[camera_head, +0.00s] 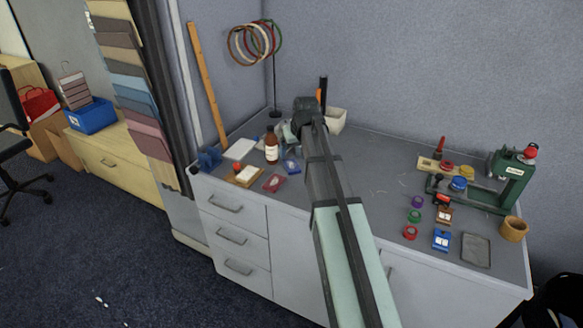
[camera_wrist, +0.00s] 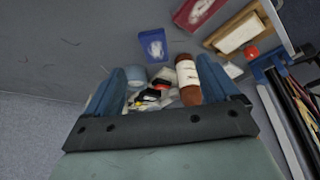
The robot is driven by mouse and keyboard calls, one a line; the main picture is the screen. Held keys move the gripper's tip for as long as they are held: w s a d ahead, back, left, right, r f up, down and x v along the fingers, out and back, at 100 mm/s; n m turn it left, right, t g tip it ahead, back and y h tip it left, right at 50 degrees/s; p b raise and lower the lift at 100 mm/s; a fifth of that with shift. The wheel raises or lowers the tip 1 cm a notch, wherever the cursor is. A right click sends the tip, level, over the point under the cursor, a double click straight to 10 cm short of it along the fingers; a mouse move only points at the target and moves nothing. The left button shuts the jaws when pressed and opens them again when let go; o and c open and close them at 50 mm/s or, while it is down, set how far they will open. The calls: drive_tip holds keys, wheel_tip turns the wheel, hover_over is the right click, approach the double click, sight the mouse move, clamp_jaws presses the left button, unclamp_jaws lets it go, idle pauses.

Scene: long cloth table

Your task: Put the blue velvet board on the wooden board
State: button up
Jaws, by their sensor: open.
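A blue board (camera_wrist: 153,45) with a white piece on it lies flat on the table; its velvet texture is too small to confirm. In the head view this blue board (camera_head: 291,166) is partly hidden by my arm. A second small blue board (camera_head: 442,240) lies on the right. A wooden board (camera_head: 236,180) with a white pad is left of the red board; it is also in the wrist view (camera_wrist: 218,42). Another wooden board (camera_head: 428,164) at the back right bears spools. My gripper (camera_wrist: 165,85) is open; its blue fingers point toward a bottle and clutter. In the head view its fingertips are hidden.
A brown bottle (camera_head: 271,146), a red board (camera_head: 274,183) and a blue rack (camera_head: 209,159) crowd the left end. A green machine (camera_head: 510,175), a wooden cup (camera_head: 514,229) and a grey tray (camera_head: 476,250) stand at the right. The table's middle looks mostly clear.

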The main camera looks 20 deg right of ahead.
drive_tip(key=d, duration=0.2)
approach(295, 170)
drive_tip(key=x, duration=0.2)
drive_tip(key=shift+s+f, duration=0.15)
drive_tip(key=shift+f, duration=0.35)
drive_tip(key=shift+w+x, duration=0.25)
drive_tip(key=shift+x, duration=2.35)
drive_tip(key=shift+a+r, duration=0.1)
drive_tip(key=shift+c, duration=0.2)
